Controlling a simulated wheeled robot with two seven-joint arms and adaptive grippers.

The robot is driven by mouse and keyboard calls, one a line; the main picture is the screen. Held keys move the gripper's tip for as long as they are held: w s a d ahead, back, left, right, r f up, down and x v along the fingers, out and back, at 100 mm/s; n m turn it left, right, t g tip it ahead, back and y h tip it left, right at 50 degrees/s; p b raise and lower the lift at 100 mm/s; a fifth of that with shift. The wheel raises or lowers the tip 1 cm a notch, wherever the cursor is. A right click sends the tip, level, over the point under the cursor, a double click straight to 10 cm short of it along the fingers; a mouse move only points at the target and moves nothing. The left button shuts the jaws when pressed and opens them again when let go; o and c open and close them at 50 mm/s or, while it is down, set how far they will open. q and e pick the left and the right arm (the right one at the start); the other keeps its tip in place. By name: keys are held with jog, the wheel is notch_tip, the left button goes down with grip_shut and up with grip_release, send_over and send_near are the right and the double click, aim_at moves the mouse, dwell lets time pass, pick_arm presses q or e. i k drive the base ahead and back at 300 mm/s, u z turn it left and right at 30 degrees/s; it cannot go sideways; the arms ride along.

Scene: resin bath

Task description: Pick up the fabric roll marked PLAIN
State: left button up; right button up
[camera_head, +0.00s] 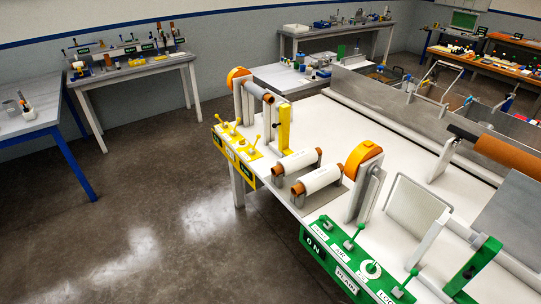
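Two white fabric rolls with brown core ends lie on grey stands at the near edge of the white table: a rear roll (297,162) and a front roll (317,180). They lie side by side with a gap between them. I cannot read a mark on either roll itself. A label reading PLAIN (345,279) is on the front of the green control box (330,262), to the right of the rolls. Neither of my grippers is in view.
A yellow control box with levers (236,152) stands left of the rolls. Upright frames with orange wheels (364,158) flank them. A brown roller (500,153) is at the right. The white table top (345,125) behind the rolls is mostly clear. Open floor (150,215) lies left.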

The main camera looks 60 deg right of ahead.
aim_at(289, 165)
jog(key=z, duration=0.1)
jog(key=i, duration=1.75)
jog(key=z, duration=1.4)
jog(key=i, duration=0.95)
jog(key=z, duration=0.95)
